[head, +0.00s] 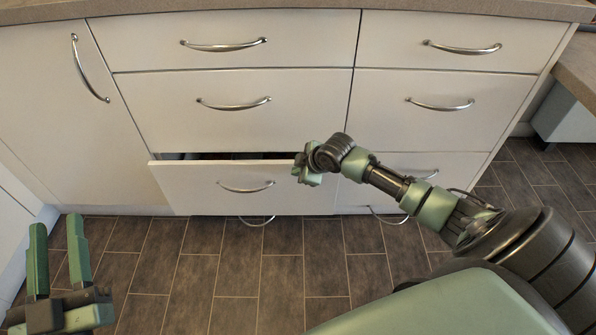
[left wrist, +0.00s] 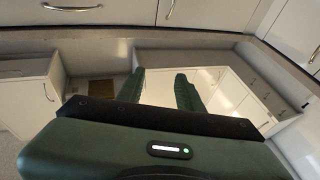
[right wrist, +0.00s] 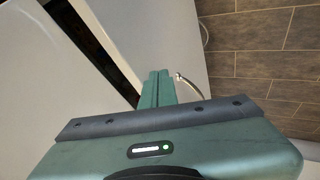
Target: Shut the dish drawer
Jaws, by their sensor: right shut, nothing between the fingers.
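The open dish drawer (head: 200,187) is the white third-row drawer in the left stack. It stands out a little, with a narrow dark gap above its front. Its curved metal handle (head: 246,188) is on the front. My right gripper (head: 304,168) is shut and empty at the right end of this drawer front; whether it touches is unclear. In the right wrist view its fingers (right wrist: 156,90) are together over the white drawer front (right wrist: 150,35), with the dark gap to the left. My left gripper (head: 57,226) is open and empty, low at the left, away from the drawer.
The other drawers, such as the one above (head: 235,120), are flush. A cabinet door (head: 60,120) is shut at the left. A countertop (head: 300,8) runs along the top. The tiled floor (head: 235,265) in front is clear.

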